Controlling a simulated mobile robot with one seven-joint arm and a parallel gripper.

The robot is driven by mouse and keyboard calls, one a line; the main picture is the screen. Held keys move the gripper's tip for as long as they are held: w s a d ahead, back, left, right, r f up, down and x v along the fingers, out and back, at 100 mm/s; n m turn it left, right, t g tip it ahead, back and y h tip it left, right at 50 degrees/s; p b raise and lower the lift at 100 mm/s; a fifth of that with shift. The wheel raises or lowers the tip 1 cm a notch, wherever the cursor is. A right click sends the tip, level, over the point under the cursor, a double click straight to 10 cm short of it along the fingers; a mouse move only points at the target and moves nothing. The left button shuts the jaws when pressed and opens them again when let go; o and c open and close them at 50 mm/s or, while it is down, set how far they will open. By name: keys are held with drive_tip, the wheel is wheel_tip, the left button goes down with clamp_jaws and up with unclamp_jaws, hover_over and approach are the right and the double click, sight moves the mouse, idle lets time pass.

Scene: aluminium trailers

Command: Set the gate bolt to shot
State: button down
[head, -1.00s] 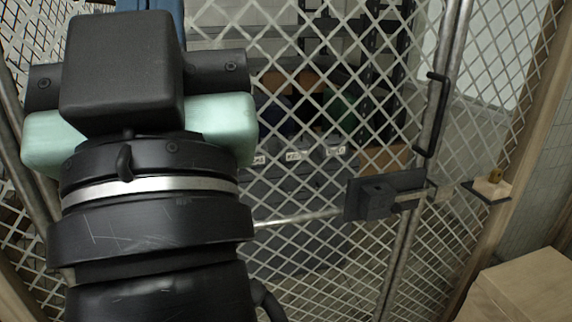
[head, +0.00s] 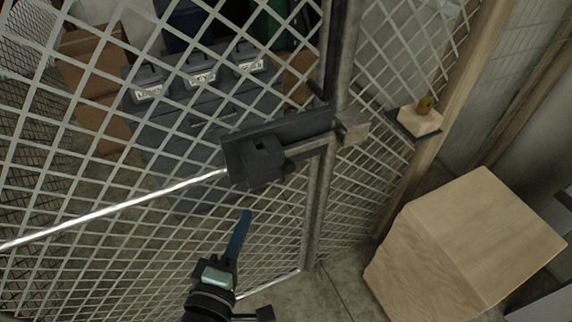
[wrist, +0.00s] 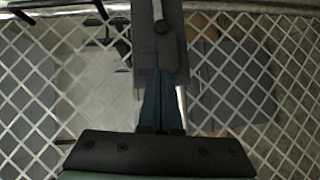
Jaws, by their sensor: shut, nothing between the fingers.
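The gate bolt (head: 263,158) is a dark block on a dark plate, fixed to the mesh gate (head: 120,215) near its upright post. A short bar runs from the block towards a pale metal catch (head: 351,127) at the post; I cannot tell how far it goes in. My gripper (head: 246,214) is shut and empty, its blue fingers pointing up, below the bolt block in the head view. In the wrist view the fingers (wrist: 163,75) overlap the lower end of the dark bolt housing (wrist: 158,42); contact cannot be told.
A bright rail crosses the gate left of the bolt. A dark handle (head: 328,60) stands above it on the post. A wooden box (head: 460,245) stands at lower right. A small ledge (head: 398,122) holds a wooden block with a brass piece. Cartons and grey bins lie behind the mesh.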

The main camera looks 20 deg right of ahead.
drive_tip(key=p, duration=0.2)
approach(281, 168)
drive_tip(key=w, duration=0.2)
drive_tip(key=w+a, duration=0.1)
drive_tip(key=shift+w+r, duration=0.1)
drive_tip(key=shift+w, duration=0.3)
drive_tip(key=d, duration=0.1)
drive_tip(key=w+d, duration=0.1)
drive_tip(key=d, duration=0.1)
drive_tip(key=shift+d+f+p, duration=0.1)
drive_tip(key=shift+f+p, duration=0.15)
drive_tip(key=shift+p, duration=0.15)
drive_tip(key=shift+w+d+f, duration=0.1)
drive_tip(key=shift+d+f, duration=0.1)
drive_tip(key=shift+d, duration=0.35)
drive_tip(key=d, duration=0.6)
drive_tip(key=shift+d, duration=0.3)
drive_tip(key=shift+w, duration=0.1)
